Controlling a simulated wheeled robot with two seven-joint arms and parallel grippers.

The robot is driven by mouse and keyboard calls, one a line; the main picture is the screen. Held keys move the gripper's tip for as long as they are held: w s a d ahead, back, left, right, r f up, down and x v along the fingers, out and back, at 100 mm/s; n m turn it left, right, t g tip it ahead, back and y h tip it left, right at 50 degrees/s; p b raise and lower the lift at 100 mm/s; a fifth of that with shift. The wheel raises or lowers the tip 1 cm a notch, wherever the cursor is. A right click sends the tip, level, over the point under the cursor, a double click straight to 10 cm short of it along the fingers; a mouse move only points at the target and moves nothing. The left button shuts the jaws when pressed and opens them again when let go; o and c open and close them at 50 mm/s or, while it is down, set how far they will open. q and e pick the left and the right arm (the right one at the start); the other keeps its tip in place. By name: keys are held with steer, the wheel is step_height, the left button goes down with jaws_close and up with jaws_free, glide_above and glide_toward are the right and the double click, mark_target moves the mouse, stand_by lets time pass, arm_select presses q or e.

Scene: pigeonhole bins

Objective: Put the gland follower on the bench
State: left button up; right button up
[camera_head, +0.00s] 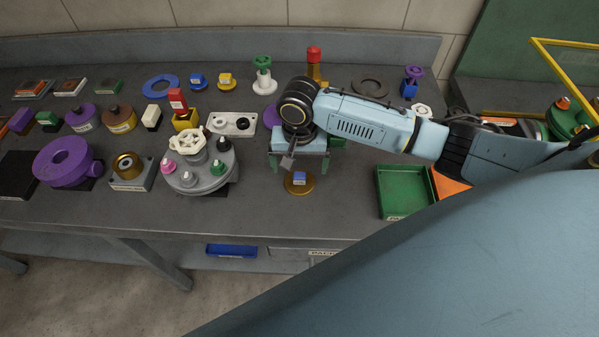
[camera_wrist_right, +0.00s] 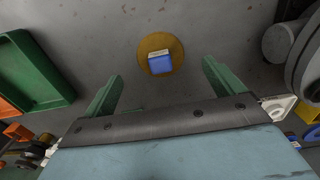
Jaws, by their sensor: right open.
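No label marks the gland follower, so I cannot tell for certain which piece it is. A round brass-coloured disc (camera_head: 299,190) lies flat on the grey bench (camera_head: 255,215), with a small blue block (camera_head: 299,178) on top. In the right wrist view the disc (camera_wrist_right: 147,44) and the blue block (camera_wrist_right: 161,63) lie ahead of and between the fingers. My right gripper (camera_head: 298,164) is open and empty, its green fingers apart, just behind the disc in the head view. It also shows in the wrist view (camera_wrist_right: 160,85). My left gripper is not in view.
A green tray (camera_head: 404,190) stands to the right. A grey round fixture (camera_head: 203,175) with coloured knobs and a purple ring (camera_head: 67,161) stand to the left. Several small parts line the back. The bench around the disc is clear, and its front edge is close.

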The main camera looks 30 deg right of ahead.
mark_target(299, 177)
step_height(299, 177, up, 7)
steer(key=shift+f, duration=0.2)
